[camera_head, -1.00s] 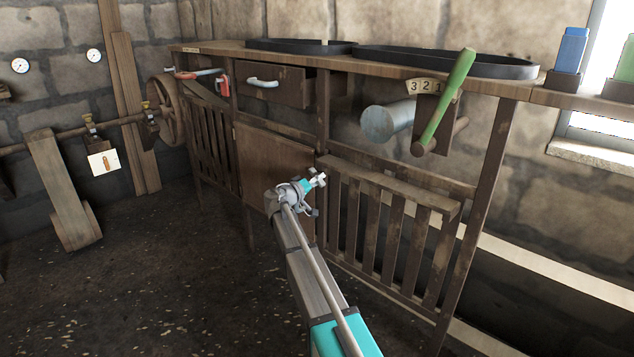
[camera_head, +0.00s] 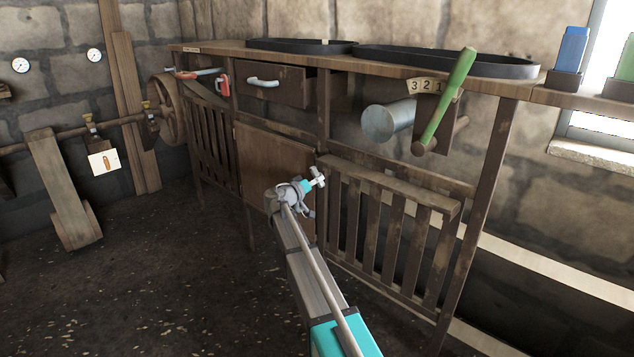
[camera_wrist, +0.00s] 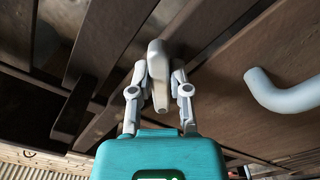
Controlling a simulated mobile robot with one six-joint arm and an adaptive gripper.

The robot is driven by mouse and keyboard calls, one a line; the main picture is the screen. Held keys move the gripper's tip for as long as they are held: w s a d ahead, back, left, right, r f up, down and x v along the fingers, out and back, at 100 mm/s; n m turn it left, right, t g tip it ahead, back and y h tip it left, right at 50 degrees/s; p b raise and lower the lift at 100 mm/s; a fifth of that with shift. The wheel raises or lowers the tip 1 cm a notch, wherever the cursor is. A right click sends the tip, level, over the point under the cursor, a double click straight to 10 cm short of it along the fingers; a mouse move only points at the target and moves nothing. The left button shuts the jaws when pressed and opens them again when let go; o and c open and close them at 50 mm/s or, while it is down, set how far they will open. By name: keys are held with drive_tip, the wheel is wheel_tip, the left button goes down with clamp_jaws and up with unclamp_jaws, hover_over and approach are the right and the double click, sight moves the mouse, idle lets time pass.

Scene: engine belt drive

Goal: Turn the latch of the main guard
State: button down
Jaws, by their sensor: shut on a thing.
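The main guard looks to be the slatted wooden gate (camera_head: 395,235) under the right part of the bench, though I cannot be sure. My gripper (camera_head: 317,178) is at the post between this gate and a plain wooden panel. In the wrist view my gripper (camera_wrist: 164,80) is closed around a pale grey latch lever (camera_wrist: 158,60), one finger on each side. The lever lies against dark wooden bars. Its pivot is hidden. In the head view my gripper covers most of the latch.
A bent grey handle (camera_wrist: 285,94) sticks out right of my gripper in the wrist view. The wooden panel (camera_head: 272,170) is just left of it. A green lever (camera_head: 446,102) and a grey cylinder (camera_head: 385,123) stand out above the gate. Open floor lies at left.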

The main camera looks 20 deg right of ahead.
drive_tip(key=shift+w+m, duration=0.15)
drive_tip(key=shift+m, duration=0.95)
drive_tip(key=c, duration=0.6)
unclamp_jaws()
drive_tip(key=shift+f, duration=0.1)
